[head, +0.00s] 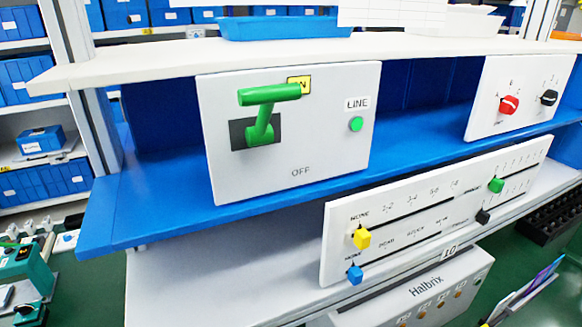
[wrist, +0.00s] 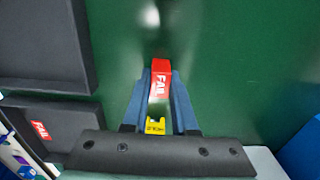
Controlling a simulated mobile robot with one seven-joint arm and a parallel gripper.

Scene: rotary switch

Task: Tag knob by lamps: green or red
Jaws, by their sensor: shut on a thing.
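In the wrist view my gripper (wrist: 160,78) is shut on a red tag (wrist: 160,70) marked FAIL, held between its two blue fingers. A small yellow piece (wrist: 155,126) with unreadable dark lettering shows nearer the palm. Another red FAIL tag (wrist: 40,130) lies in a dark tray (wrist: 65,112) at the left. In the head view a white panel at the right has a red knob (head: 509,104) and a black knob (head: 549,97). A green LINE lamp (head: 356,124) sits on the left white panel. My gripper is outside the head view.
The left panel (head: 225,170) has a green lever (head: 262,115) raised by the ON label. A lower panel (head: 335,225) carries yellow, blue, green and black sliders. A Halbrix box (head: 470,275) with several small orange round parts is below. Green floor (wrist: 240,60) lies beneath my gripper.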

